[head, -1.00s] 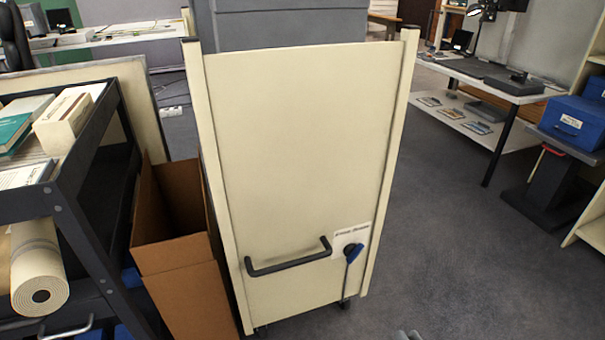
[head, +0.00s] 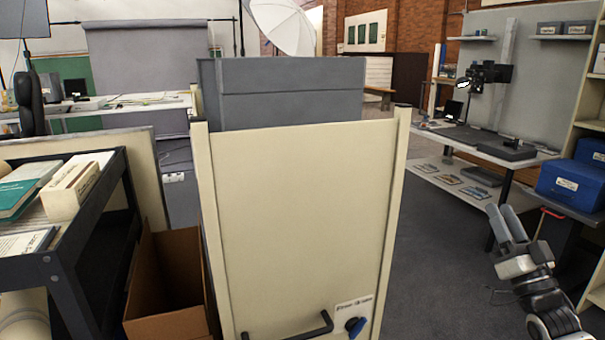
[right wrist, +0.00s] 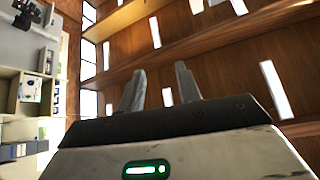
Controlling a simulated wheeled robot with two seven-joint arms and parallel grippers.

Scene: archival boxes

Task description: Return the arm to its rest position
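My right gripper (head: 500,208) is raised at the right of the head view, its fingers pointing up. It is to the right of a tall cream cart (head: 300,220) and apart from it. In the right wrist view the two fingers of the right gripper (right wrist: 159,72) stand apart with nothing between them, against a wooden ceiling (right wrist: 220,60). My left gripper is in neither current view.
The cart has a dark handle (head: 290,333) and bears a grey box (head: 290,92). A dark shelf cart (head: 95,215) and an open cardboard box (head: 170,326) stand at left. A blue box (head: 572,186) is behind the gripper at right. Grey floor (head: 440,250) shows between.

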